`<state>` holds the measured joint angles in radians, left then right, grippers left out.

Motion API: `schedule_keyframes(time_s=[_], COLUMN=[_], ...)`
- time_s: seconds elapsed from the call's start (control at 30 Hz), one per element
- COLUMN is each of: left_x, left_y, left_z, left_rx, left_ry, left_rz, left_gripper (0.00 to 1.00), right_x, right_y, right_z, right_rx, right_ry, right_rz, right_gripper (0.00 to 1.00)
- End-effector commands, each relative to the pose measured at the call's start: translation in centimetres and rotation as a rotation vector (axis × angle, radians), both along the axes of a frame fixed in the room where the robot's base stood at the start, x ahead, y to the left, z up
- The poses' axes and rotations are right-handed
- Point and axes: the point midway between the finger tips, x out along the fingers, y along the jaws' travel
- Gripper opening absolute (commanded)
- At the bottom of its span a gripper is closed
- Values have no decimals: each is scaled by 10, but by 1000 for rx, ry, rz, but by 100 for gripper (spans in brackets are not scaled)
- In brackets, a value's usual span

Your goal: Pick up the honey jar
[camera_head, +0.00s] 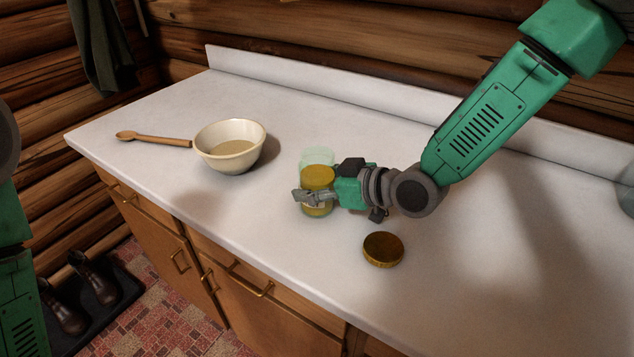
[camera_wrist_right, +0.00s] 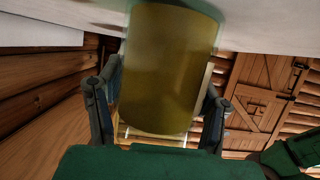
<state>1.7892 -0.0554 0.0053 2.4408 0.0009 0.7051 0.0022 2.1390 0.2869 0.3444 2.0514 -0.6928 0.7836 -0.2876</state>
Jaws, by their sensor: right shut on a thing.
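The honey jar (camera_head: 317,178), a glass jar with golden honey in it, is at the middle of the white counter. My right gripper (camera_head: 309,197) reaches it from the right and is shut around its side. In the right wrist view the golden jar (camera_wrist_right: 170,70) fills the space between the two fingers of this gripper (camera_wrist_right: 158,112). I cannot tell whether the jar touches the counter. My left gripper is not in view; only part of my left arm shows at the left edge.
A round brown-gold lid (camera_head: 383,249) lies on the counter (camera_head: 480,290) in front of the right gripper. A cream bowl (camera_head: 230,158) and wooden spoon (camera_head: 153,139) are to the left. The front right of the counter is clear.

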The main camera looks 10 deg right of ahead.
Motion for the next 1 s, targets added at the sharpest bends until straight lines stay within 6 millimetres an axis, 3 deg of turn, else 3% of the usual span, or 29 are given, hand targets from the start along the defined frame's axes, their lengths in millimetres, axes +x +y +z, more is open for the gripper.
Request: schedule_keyframes(time_s=[0.27, 1.0], left_x=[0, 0], left_y=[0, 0], left_z=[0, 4], left_rx=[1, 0], left_ry=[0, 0], left_rz=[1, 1], left_gripper=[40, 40], right_x=[-2, -2], right_y=[0, 1], right_z=[7, 76], right_rx=[2, 2], right_ry=[5, -2], right_rz=[4, 3], right_gripper=[8, 8])
